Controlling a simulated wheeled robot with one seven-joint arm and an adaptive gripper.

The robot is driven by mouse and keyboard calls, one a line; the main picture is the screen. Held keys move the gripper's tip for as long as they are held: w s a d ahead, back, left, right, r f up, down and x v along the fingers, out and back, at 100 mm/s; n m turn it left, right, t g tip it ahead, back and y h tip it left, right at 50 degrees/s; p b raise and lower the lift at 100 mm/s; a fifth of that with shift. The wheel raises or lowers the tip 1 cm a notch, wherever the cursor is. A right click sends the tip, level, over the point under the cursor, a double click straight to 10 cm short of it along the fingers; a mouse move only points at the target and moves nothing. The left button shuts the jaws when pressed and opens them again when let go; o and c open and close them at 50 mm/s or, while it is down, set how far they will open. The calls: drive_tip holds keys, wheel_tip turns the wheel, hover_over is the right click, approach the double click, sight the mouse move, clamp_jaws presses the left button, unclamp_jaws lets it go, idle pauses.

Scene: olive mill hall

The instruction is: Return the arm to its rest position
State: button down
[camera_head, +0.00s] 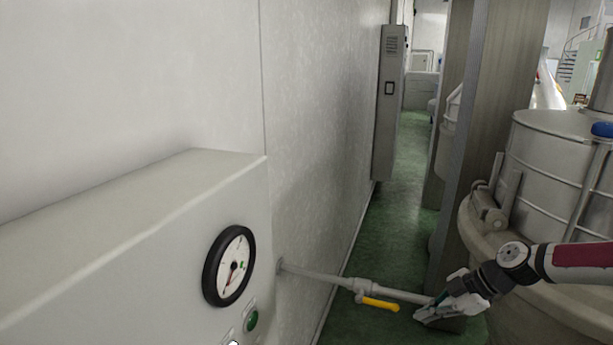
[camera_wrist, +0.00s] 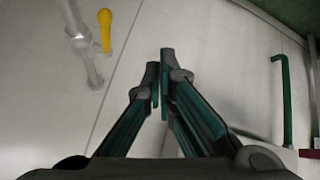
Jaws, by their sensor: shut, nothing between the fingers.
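My arm (camera_head: 580,262) reaches in from the right edge of the head view, bent at a grey joint. My gripper (camera_head: 424,314) is at its end, low in the picture, with the fingers pointing left and down. In the wrist view the two dark and teal fingers of my gripper (camera_wrist: 161,80) are together at the tips, with nothing between them. A pipe valve with a yellow handle (camera_head: 380,304) is left of the gripper. The yellow handle also shows in the wrist view (camera_wrist: 105,31), apart from the fingers.
A grey cabinet with a round gauge (camera_head: 229,266) and a green button (camera_head: 252,320) stands at the left. A pillar (camera_head: 488,120) and a large round vat (camera_head: 545,170) are close to my arm. Green floor (camera_head: 392,215) is clear between wall and pillar.

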drive_tip(key=s+a+r+m+t+h, duration=0.1)
drive_tip(key=s+a+r+m+h, duration=0.2)
drive_tip(key=s+r+m, duration=0.6)
drive_tip(key=s+a+r+m+t+h, duration=0.1)
drive_tip(key=s+a+r+m+h, duration=0.3)
drive_tip(key=s+r, duration=1.3)
drive_tip(key=a+r+m, duration=0.3)
drive_tip(key=a+m, duration=0.1)
drive_tip(key=m, duration=0.1)
drive_tip(key=shift+a+t, duration=0.15)
drive_tip(key=shift+t, duration=0.25)
